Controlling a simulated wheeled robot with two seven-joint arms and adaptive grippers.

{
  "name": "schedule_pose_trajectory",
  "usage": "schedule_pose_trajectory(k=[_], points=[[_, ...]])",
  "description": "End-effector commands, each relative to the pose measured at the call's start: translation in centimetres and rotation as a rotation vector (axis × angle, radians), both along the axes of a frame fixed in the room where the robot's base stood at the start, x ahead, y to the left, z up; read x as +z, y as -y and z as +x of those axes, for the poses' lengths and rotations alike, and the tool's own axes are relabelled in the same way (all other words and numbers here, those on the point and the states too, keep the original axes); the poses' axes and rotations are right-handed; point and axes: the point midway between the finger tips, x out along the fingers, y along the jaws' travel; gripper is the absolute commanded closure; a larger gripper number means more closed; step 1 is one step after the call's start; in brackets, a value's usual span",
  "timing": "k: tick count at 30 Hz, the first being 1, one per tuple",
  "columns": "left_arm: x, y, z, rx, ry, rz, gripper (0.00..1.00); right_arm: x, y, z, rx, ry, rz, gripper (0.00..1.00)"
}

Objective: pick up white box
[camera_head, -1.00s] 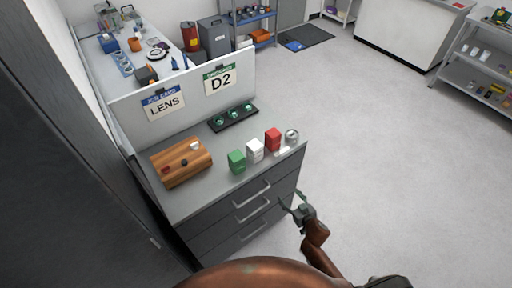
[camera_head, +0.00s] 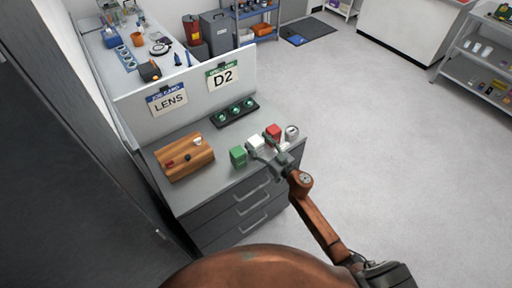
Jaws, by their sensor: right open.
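The white box (camera_head: 256,141) stands on the grey drawer cabinet top (camera_head: 217,174), between a green box (camera_head: 238,156) and a red box (camera_head: 273,131). My right gripper (camera_head: 260,149) is open, its fingers at the near side of the white box and hiding its lower part. I cannot tell whether the fingers touch it. My left gripper is not in view.
A wooden block with small parts (camera_head: 184,157) lies at the left of the top. A black tray with green round pieces (camera_head: 235,112) lies behind the boxes. A round metal item (camera_head: 292,131) stands right of the red box. A white partition (camera_head: 187,97) rises behind.

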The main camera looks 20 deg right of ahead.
Motion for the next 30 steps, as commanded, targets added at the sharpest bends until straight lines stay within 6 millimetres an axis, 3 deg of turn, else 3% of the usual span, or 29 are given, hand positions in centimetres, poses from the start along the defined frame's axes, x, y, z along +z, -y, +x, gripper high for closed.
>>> schedule_pose_trajectory(k=[4,12,30], points=[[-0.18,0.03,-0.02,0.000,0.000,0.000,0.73,-0.12,-0.55,1.36,0.000,-0.001,0.001,0.40],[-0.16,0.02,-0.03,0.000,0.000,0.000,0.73,-0.08,-0.67,1.54,0.000,-0.001,0.001,0.41],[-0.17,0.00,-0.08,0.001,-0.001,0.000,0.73,-0.09,-0.61,1.51,-0.001,-0.001,0.000,0.82]])
